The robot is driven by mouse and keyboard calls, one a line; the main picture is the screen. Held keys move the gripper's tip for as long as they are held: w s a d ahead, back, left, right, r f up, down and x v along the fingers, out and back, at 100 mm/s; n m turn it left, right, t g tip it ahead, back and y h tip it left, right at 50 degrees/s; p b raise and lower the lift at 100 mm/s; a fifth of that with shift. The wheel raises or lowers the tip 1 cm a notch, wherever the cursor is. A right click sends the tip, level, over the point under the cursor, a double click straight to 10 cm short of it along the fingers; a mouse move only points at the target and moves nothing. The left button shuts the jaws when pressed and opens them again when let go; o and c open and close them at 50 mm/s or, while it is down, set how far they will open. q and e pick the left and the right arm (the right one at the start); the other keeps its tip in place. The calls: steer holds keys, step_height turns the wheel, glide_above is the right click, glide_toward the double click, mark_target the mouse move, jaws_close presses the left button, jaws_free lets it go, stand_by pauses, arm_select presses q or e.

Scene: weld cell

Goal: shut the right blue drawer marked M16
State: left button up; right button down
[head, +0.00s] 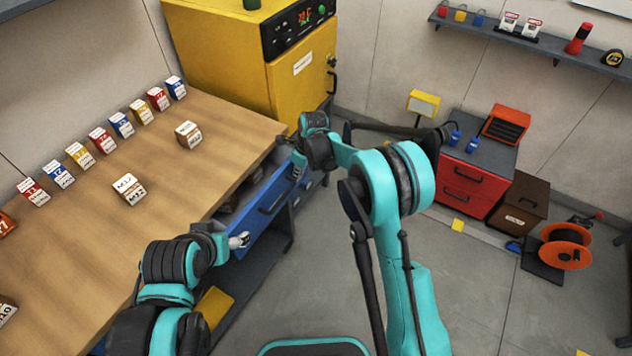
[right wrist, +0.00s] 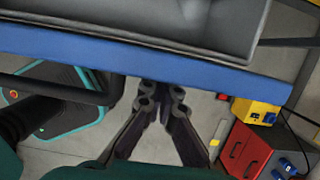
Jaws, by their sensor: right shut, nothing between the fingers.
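A blue drawer front (head: 266,212) with a dark handle stands out from under the wooden bench in the head view; I cannot read a mark on it. In the right wrist view the blue front (right wrist: 205,67) crosses the top, with the open grey drawer inside (right wrist: 180,18) behind it and the handle (right wrist: 60,88) at left. My right gripper (head: 298,168) is by the far end of the front. Its fingers (right wrist: 164,90) are shut and empty, tips close to the front; contact is unclear. My left gripper (head: 241,240) is near the drawer's near end, its jaws unclear.
The wooden bench (head: 215,115) carries several small labelled boxes. A yellow oven-like cabinet (head: 225,55) stands behind it. A red drawer cabinet (head: 470,185), a brown box (head: 522,200) and an orange reel (head: 565,246) stand at right. The grey floor between is mostly clear.

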steer(key=w+a, duration=0.1)
steer(key=a, duration=0.1)
steer(key=w+a, duration=0.3)
steer(key=a, duration=0.1)
steer(key=shift+w+a+p, duration=0.3)
steer(key=shift+w+a, duration=0.15)
steer(key=shift+a, duration=0.1)
steer(key=shift+r, duration=0.1)
